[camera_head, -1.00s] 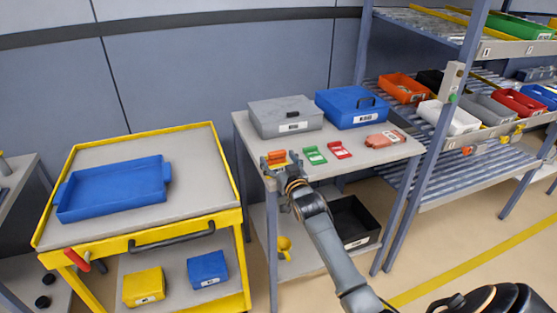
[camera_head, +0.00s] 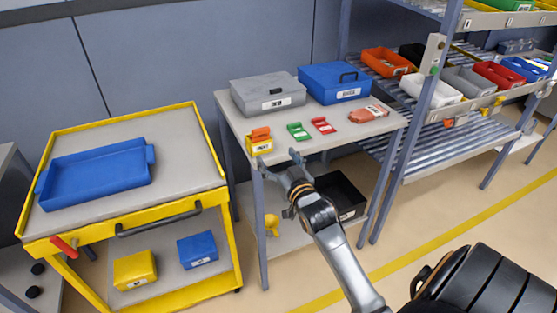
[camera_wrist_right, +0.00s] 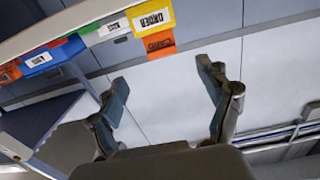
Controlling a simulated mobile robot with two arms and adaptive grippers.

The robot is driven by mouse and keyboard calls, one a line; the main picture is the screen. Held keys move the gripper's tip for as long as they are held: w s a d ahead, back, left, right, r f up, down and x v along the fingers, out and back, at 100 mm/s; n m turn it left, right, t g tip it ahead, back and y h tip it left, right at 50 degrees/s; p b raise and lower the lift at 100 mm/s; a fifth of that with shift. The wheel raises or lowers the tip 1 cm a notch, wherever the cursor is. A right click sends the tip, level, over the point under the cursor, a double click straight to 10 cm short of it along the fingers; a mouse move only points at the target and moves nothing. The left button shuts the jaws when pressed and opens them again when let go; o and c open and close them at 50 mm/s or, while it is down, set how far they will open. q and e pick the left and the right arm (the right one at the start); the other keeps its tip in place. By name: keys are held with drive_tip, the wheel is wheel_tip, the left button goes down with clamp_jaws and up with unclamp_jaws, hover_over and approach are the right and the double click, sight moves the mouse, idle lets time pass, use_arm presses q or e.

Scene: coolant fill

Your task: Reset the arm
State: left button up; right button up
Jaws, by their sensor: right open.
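My right gripper (camera_head: 279,163) is open and empty, just off the front edge of the small grey table (camera_head: 345,138). A yellow holder with an orange top (camera_head: 259,141) stands at that table's front left corner, apart from the fingers. In the right wrist view the open fingers (camera_wrist_right: 163,75) have nothing between them, and the yellow labelled holder (camera_wrist_right: 152,17) with its orange part (camera_wrist_right: 158,42) lies above and beyond them. My left gripper is not in view.
A green holder (camera_head: 298,132), a red holder (camera_head: 323,126), a reddish pouch (camera_head: 368,113), a grey case (camera_head: 268,93) and a blue case (camera_head: 334,84) are on the table. A yellow-framed cart (camera_head: 190,150) with a blue tray (camera_head: 97,176) stands left. The floor in front is free.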

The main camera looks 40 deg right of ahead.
drive_tip(key=shift+s, duration=0.35)
idle(0.3)
